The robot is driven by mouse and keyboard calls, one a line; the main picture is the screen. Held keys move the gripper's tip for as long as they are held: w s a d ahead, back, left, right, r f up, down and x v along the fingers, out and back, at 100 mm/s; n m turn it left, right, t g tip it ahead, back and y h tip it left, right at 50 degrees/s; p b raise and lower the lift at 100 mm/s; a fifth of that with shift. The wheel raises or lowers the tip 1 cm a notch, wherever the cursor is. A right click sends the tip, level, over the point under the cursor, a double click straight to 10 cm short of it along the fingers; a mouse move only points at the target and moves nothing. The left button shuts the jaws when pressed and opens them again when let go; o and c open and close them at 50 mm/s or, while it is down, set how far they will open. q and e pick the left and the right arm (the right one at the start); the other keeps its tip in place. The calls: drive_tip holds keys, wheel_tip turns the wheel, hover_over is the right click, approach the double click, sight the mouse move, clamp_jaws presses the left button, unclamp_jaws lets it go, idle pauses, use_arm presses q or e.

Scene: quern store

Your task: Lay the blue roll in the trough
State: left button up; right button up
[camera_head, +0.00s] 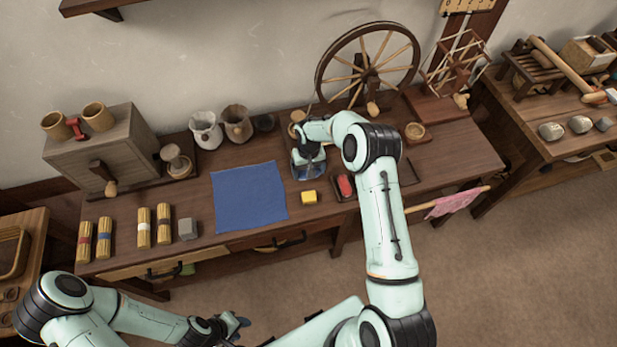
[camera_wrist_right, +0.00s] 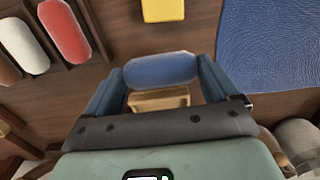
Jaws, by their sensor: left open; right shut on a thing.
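The blue roll (camera_wrist_right: 162,69) is held crosswise between the two fingers of my right gripper (camera_wrist_right: 160,80), which is shut on it. In the head view my right gripper (camera_head: 308,168) is over the table, right of the blue cloth. A light wooden piece (camera_wrist_right: 160,98) shows just past the roll in the right wrist view; my gripper hides part of it, and I cannot tell whether it is the trough. A dark slotted tray (camera_wrist_right: 90,35) holds a red roll (camera_wrist_right: 64,31), a white roll (camera_wrist_right: 24,46) and a brown one. My left gripper (camera_head: 236,325) is open, low in front of the table.
A yellow block (camera_head: 308,197) lies just in front of my right gripper. The blue cloth (camera_head: 248,197) lies to its left. A spinning wheel (camera_head: 367,65) stands behind. My right arm hides part of the slotted tray. Several straw bundles (camera_head: 144,228) and a grey block (camera_head: 188,229) are at the left.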

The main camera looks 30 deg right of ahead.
drive_tip(key=shift+f, duration=2.65)
drive_tip(key=shift+f, duration=0.15)
drive_tip(key=o, duration=0.8)
